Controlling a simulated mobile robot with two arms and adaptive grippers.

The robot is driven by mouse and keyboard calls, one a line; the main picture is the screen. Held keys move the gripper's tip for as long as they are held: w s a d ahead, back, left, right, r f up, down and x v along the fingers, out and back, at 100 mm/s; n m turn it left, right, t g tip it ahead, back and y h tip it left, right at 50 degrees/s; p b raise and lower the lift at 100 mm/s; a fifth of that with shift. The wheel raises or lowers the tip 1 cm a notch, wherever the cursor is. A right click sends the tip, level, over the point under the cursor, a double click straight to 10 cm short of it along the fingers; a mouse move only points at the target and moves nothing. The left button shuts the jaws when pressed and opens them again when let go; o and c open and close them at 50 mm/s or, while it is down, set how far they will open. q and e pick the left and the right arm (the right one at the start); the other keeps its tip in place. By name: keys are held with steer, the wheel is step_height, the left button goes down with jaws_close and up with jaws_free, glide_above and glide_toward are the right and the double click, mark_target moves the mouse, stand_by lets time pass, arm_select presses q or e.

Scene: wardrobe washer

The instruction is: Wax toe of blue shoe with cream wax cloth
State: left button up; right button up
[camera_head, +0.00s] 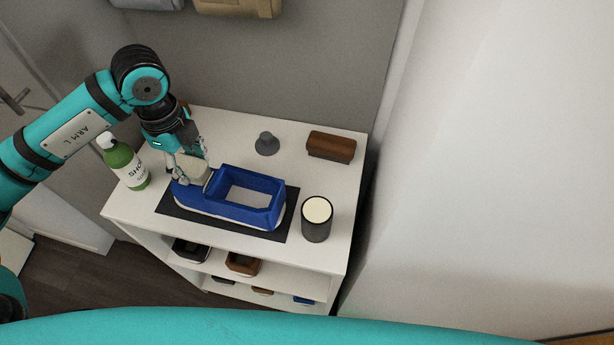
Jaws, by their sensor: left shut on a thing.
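The blue shoe (235,211) rests on a dark mat (180,212) on top of the white shelf unit, its toe to the left and its opening to the right. My left gripper (190,172) comes down from above at the toe end. It is shut on the cream wax cloth (192,170), a pale block over the shoe's toe. The cloth looks very close to the toe; I cannot tell if they touch. The fingers and cloth hide part of the toe. My right gripper is not in view.
A dark cup with a cream top (316,219) stands to the right. A brown brush (331,147) and a grey knobbed piece (267,144) sit behind. Shoes fill the white unit's (225,133) lower shelves.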

arm_select(q)
steer(key=shift+w+a, duration=0.2)
steer(key=shift+a, duration=1.05)
steer(key=shift+d, duration=0.1)
steer(key=shift+s+d, duration=0.2)
steer(key=shift+d, duration=0.8)
steer(key=shift+s+d, duration=0.2)
steer(key=shift+d, duration=0.8)
steer(key=shift+a, duration=0.1)
steer(key=shift+w+a+f, duration=0.1)
steer(key=shift+a+f, duration=0.05)
steer(key=shift+a, duration=0.15)
steer(key=a, duration=0.2)
steer(key=a+b, duration=0.1)
steer(key=shift+w+a, duration=0.2)
steer(key=shift+w, duration=0.1)
